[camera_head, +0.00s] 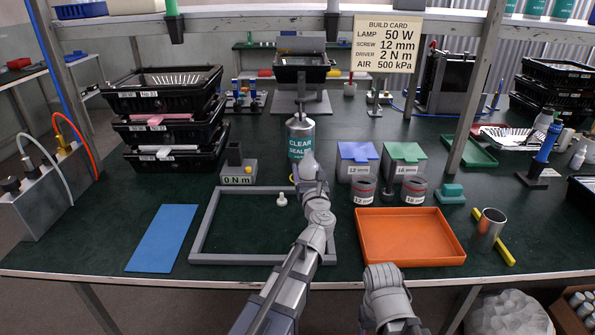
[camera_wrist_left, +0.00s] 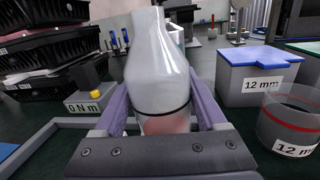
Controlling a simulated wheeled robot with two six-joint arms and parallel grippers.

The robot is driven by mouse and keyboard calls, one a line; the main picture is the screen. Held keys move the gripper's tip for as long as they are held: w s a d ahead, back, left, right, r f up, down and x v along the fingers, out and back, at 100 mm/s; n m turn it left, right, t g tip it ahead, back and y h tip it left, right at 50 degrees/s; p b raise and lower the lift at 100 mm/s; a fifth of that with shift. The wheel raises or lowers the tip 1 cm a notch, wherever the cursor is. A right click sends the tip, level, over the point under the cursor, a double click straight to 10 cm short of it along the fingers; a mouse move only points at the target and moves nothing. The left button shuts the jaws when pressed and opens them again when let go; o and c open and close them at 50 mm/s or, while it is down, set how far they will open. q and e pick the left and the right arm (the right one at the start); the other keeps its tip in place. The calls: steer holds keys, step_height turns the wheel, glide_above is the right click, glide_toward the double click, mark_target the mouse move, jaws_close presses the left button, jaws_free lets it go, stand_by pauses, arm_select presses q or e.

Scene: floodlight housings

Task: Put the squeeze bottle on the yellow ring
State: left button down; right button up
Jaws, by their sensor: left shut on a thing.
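The squeeze bottle (camera_wrist_left: 160,70) is translucent whitish with a black band and a reddish lower part. My left gripper (camera_wrist_left: 160,112) is shut on it, one purple finger on each side, and it stands roughly upright. In the head view my left gripper (camera_head: 310,178) is in front of the CLEAR SEALER can and mostly hides the bottle. A small yellow edge, probably the yellow ring (camera_head: 293,178), shows just left of the gripper; the rest is hidden. I cannot tell whether the bottle touches it. Of my right arm only grey links show, low in the middle.
The CLEAR SEALER can (camera_head: 300,138) stands right behind. A grey frame (camera_head: 205,225) lies in front with a small white piece inside. Lidded bins (camera_head: 357,165) and red-banded cups (camera_head: 364,192) are to the right. An orange tray (camera_head: 410,238) lies nearer. Black crates stand left.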

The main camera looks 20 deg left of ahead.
arm_select(q)
steer(key=x, duration=0.5)
steer(key=f+x, duration=0.1)
steer(key=x, duration=1.1)
steer(key=shift+w+f, duration=0.15)
steer(key=shift+w, duration=0.05)
step_height(320, 180, down, 4)
steer(key=b, duration=0.3)
steer(key=shift+b, duration=0.35)
steer(key=shift+r, duration=0.25)
steer(key=shift+f, duration=0.1)
steer(key=shift+c, duration=2)
jaws_free()
steer(key=shift+f, duration=0.1)
steer(key=o, duration=0.4)
